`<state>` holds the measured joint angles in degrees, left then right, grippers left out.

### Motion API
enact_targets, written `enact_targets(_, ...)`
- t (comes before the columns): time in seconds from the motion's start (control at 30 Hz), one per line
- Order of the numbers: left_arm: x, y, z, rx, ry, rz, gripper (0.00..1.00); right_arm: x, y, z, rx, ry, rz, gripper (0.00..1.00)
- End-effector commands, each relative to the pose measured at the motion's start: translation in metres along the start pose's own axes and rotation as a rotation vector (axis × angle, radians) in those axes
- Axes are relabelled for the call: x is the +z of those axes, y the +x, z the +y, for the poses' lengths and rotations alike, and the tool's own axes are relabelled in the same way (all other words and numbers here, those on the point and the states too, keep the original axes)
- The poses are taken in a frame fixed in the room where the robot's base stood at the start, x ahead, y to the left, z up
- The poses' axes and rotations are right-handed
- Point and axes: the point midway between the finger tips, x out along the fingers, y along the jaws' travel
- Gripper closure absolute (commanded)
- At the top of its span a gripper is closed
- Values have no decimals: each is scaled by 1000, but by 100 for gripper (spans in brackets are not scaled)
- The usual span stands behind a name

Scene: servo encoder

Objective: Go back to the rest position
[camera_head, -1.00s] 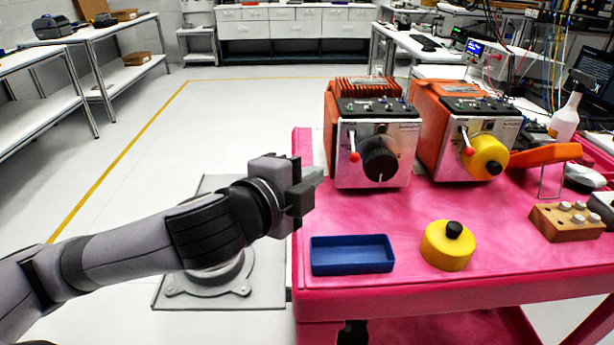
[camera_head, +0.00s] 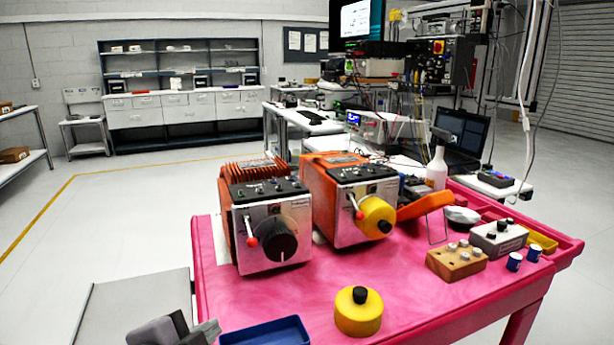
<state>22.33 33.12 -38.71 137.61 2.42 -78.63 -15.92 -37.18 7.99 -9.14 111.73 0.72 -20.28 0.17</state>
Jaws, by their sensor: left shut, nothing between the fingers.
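My left gripper (camera_head: 207,331) shows at the bottom edge of the head view, shut and empty, just left of the blue tray (camera_head: 266,331). Only its end shows; the rest of the arm is out of the picture. My right gripper is not in view. On the pink cart (camera_head: 215,291) stand two orange-and-silver servo units. The left unit (camera_head: 274,233) has a black knob, and the right unit (camera_head: 346,203) has a yellow knob. A yellow cylinder with a black knob (camera_head: 358,311) stands right of the blue tray.
A wooden block with pegs (camera_head: 456,262), a grey box with knobs (camera_head: 499,238) and small blue-and-white cups (camera_head: 514,262) are at the cart's right. A white bottle (camera_head: 437,168) stands behind. Benches with electronics stand beyond. The floor at left (camera_head: 120,230) is clear.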

Motion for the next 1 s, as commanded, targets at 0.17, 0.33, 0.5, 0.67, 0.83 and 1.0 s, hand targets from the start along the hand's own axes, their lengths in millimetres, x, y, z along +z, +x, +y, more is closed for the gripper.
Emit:
enact_targets(0.17, 33, -6, 49, 118, -253, -104, 100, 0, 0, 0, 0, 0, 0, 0)
enact_targets(0.33, 71, -19, 95, 209, -482, -244, 100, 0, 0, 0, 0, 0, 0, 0)
enact_targets(0.5, 113, -42, 143, 284, -695, -422, 100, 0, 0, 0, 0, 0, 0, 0)
enact_targets(0.67, 148, -72, 184, 330, -859, -597, 100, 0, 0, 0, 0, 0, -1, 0)
enact_targets(0.83, 180, -111, 223, 361, -997, -785, 100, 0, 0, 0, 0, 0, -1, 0)
enact_targets(1.0, 178, -78, 221, 302, -996, -651, 100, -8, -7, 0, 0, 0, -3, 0)
